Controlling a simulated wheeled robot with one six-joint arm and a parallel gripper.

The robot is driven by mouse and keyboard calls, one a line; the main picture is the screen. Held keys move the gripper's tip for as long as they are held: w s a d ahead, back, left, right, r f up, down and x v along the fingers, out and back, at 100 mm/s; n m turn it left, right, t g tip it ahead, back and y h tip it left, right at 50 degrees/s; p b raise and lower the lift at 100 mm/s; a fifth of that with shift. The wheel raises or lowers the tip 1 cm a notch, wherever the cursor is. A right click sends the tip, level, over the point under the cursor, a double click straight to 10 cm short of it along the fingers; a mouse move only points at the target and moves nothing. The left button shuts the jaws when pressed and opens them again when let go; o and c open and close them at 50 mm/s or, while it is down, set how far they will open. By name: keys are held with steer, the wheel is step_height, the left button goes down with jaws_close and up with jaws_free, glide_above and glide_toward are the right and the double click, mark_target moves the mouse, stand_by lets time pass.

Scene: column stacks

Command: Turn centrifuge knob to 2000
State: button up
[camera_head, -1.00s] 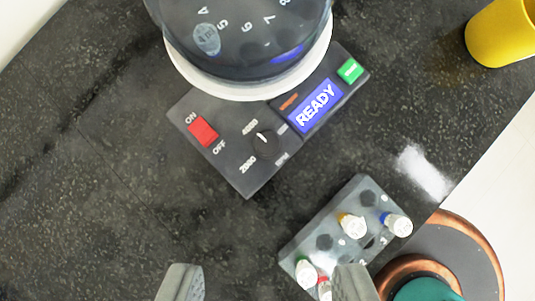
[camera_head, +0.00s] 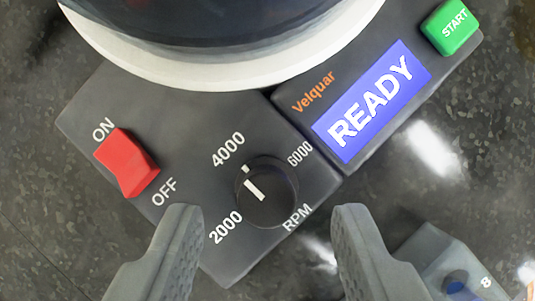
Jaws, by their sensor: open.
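The centrifuge (camera_head: 90,125) fills the upper part of the view, with its dark round lid (camera_head: 220,20) over a white rim. Its black RPM knob (camera_head: 275,195) sits on the front panel, with labels 2000, 4000 and 6000 around it. The knob's white pointer line points up and left, toward the 4000 label. My gripper (camera_head: 265,235) is open and empty. Its two fingers lie to the lower left and lower right of the knob in the picture, apart from it.
A red ON/OFF switch (camera_head: 127,163) is left of the knob. A blue READY display (camera_head: 370,103) and green START button (camera_head: 453,27) are to the right. Part of a tube rack (camera_head: 430,250) shows at the lower right, close to my right finger.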

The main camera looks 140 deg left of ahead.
mark_target(267, 194)
steer(key=shift+x, duration=1.2)
steer(key=shift+c, duration=0.2)
jaws_close()
